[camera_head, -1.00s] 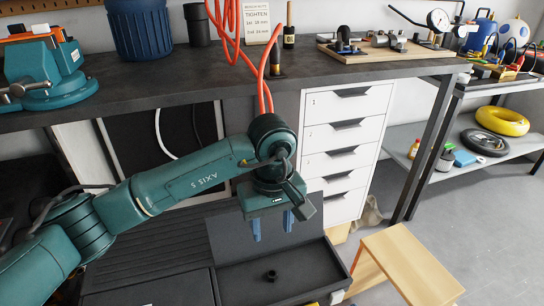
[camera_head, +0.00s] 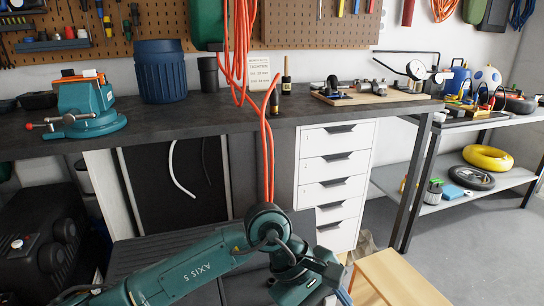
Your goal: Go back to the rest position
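My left arm, dark green, comes in from the lower left and reaches to the bottom middle of the head view. Its gripper (camera_head: 338,292) is at the bottom edge, in front of the white drawer unit and beside the wooden stool. Only a bit of a blue finger shows; the rest is cut off or hidden, so its opening cannot be seen. No object shows in it. My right gripper is not in view.
The dark workbench (camera_head: 235,115) carries a teal vise (camera_head: 88,105), a blue bin (camera_head: 163,72) and a wooden board with tools (camera_head: 370,96). A wooden stool (camera_head: 400,278) stands lower right. Floor at right is clear.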

